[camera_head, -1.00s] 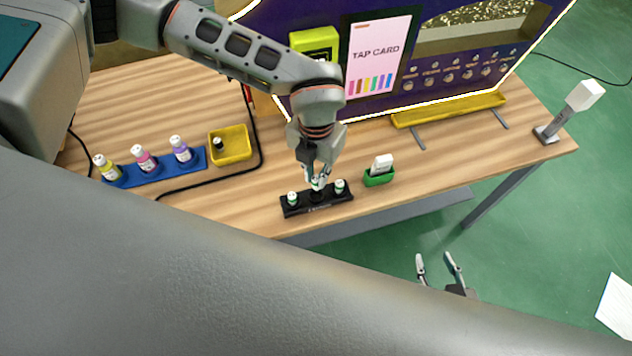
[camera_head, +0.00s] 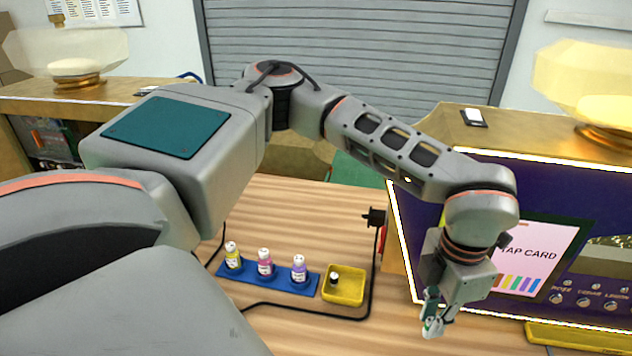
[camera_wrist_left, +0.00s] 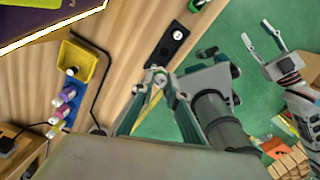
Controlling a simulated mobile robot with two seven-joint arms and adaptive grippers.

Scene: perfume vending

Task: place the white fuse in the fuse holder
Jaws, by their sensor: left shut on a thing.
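My left gripper (camera_head: 432,326) points down in front of the purple machine and is shut on a small whitish thing that its fingers mostly hide. In the left wrist view its fingertips (camera_wrist_left: 160,80) lie close together, over the near end of a black strip (camera_wrist_left: 172,42) with a dark round opening. I cannot tell whether the held thing touches the strip. I cannot say for sure which thing is the white fuse, or whether the strip is the fuse holder. My right gripper (camera_wrist_left: 262,38) is open and empty over the green floor at upper right.
A yellow tray (camera_head: 345,298) with a small dark-bodied item stands left of my gripper. A blue rack (camera_head: 268,280) with three bottles stands further left. A black cable (camera_head: 300,309) runs around them. The purple machine (camera_head: 408,230) stands behind.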

